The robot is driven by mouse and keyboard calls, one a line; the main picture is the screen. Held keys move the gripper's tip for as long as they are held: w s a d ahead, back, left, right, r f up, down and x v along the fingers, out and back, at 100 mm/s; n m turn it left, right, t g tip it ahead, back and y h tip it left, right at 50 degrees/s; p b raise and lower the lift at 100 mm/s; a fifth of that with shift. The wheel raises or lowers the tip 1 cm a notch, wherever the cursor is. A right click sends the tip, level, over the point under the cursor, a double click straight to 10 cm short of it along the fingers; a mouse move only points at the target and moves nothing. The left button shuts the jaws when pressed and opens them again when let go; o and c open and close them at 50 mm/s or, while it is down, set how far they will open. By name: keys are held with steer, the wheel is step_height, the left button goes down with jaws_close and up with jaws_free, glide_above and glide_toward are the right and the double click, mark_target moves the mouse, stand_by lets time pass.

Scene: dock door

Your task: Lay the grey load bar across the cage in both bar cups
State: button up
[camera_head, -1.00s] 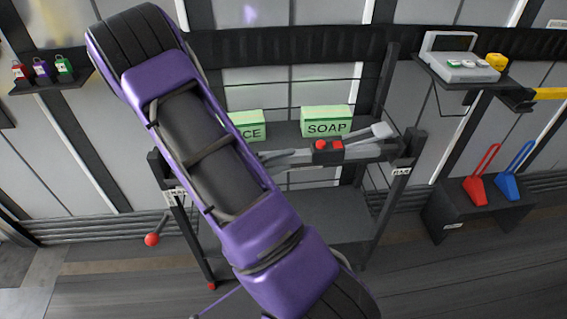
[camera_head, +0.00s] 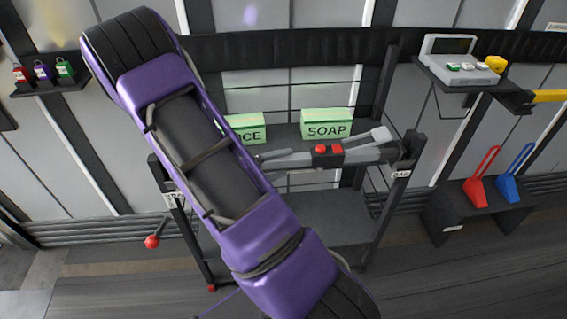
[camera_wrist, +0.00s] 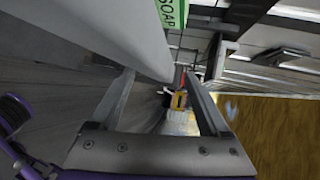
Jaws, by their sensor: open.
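The grey load bar (camera_head: 365,155) runs across the upper front of the cage (camera_head: 376,215) in the head view, with a red-topped block (camera_head: 327,150) at its middle and a pale paddle-ended piece above its right part. Its right end lies near the right post's dark cup (camera_head: 408,150); seating there cannot be told. Its left end and the left cup area are partly hidden by my purple arm. In the wrist view, a smooth grey bar (camera_wrist: 110,30) passes very close at upper left.
A green SOAP box (camera_head: 327,124) and another green box (camera_head: 246,126), partly covered by my arm, stand behind the bar. A shelf with a grey device (camera_head: 462,68) is at upper right. Red (camera_head: 480,180) and blue (camera_head: 513,178) wedges stand on a dark stand at right.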

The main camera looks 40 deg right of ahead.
steer(key=p+v, duration=0.1)
steer(key=v, duration=1)
steer(key=shift+p, duration=0.3)
